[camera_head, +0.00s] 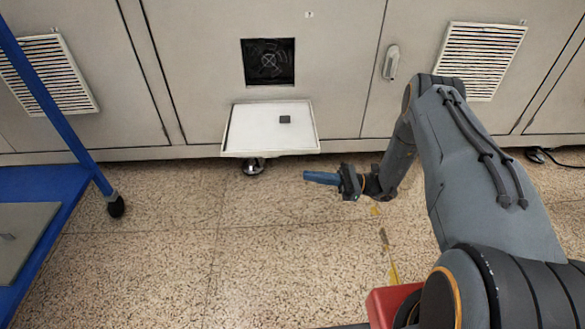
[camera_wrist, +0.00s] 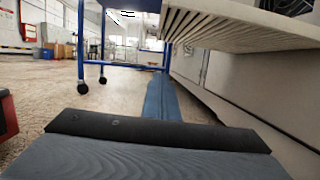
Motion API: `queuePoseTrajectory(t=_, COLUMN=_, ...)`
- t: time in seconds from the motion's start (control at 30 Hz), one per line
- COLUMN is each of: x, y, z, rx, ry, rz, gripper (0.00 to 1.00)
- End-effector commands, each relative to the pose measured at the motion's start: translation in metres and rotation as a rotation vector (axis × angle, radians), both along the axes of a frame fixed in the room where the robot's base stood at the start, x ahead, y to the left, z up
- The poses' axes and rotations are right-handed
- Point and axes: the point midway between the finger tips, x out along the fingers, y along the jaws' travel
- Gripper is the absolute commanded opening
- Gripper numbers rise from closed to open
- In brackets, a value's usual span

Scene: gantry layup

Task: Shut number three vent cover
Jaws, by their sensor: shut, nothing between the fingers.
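The vent cover (camera_head: 250,130) in the middle of the cabinet front is open. It sticks out like a flap below a square opening (camera_head: 268,62) with a dark fan inside. Its inner face is up and carries a small dark block (camera_head: 285,119). My gripper (camera_head: 306,176), with blue fingers, is shut and empty, below and in front of the cover's right front corner, apart from it in the head view. In the wrist view the cover's slatted underside (camera_wrist: 240,24) hangs above and right of my blue fingers (camera_wrist: 163,98). A small label (camera_head: 309,14) above the opening is too small to read.
Shut slatted vents flank it at left (camera_head: 50,75) and right (camera_head: 482,60). A door handle (camera_head: 391,62) is to the right of the opening. A blue wheeled cart (camera_head: 45,195) stands at left. A dark cable (camera_head: 540,155) lies at right. The floor before the cover is clear.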

Motion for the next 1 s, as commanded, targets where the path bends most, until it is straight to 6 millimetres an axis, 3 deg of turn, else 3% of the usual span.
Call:
queuePoseTrajectory(t=0.53, x=0.002, y=0.106, z=0.024, rx=-0.002, ry=0.000, rz=0.020, gripper=0.00)
queuePoseTrajectory(t=0.7, x=0.004, y=0.100, z=0.047, rx=-0.004, ry=-0.001, rz=0.013, gripper=0.00)
queuePoseTrajectory(t=1.0, x=0.004, y=0.099, z=0.063, rx=-0.004, ry=-0.001, rz=0.013, gripper=0.00)
